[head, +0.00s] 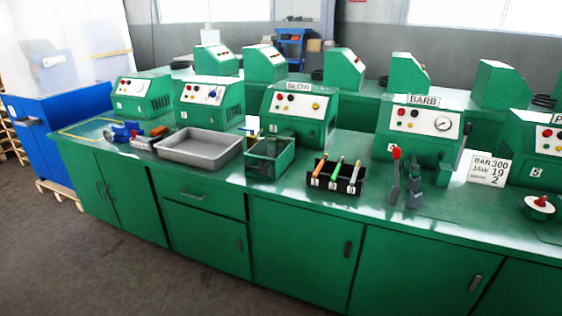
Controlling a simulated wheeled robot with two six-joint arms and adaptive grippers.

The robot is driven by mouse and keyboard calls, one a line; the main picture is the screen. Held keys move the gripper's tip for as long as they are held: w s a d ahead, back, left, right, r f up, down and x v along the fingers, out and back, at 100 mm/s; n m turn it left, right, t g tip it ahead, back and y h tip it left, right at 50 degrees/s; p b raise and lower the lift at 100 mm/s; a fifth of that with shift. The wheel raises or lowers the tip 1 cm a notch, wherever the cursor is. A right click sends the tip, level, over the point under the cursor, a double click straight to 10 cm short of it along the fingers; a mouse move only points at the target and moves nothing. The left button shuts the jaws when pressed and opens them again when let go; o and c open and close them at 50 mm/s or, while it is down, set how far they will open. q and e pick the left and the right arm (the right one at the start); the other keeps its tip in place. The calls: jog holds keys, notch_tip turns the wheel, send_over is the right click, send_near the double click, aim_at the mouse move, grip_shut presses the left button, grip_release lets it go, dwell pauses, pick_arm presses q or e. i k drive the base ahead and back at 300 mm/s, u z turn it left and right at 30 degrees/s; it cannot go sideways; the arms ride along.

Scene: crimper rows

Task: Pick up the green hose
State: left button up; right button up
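A black rack (348,192) with numbered slots stands near the front edge of the green bench, right of the middle. Three thin upright pieces lean in it. The middle one is green (336,173) and looks like the green hose. Neither of my grippers is in view.
A green open bin (270,171) and a grey tray (201,158) stand left of the rack. A red-knobbed lever device (395,178) stands to its right. Green machines (301,117) line up behind. A sign card (488,169) stands farther right.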

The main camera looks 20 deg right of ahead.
aim_at(340, 163)
jog(key=u, duration=0.4)
jog(key=i, duration=2.15)
jog(key=z, duration=1.45)
jog(key=i, duration=0.6)
jog(key=z, duration=0.5)
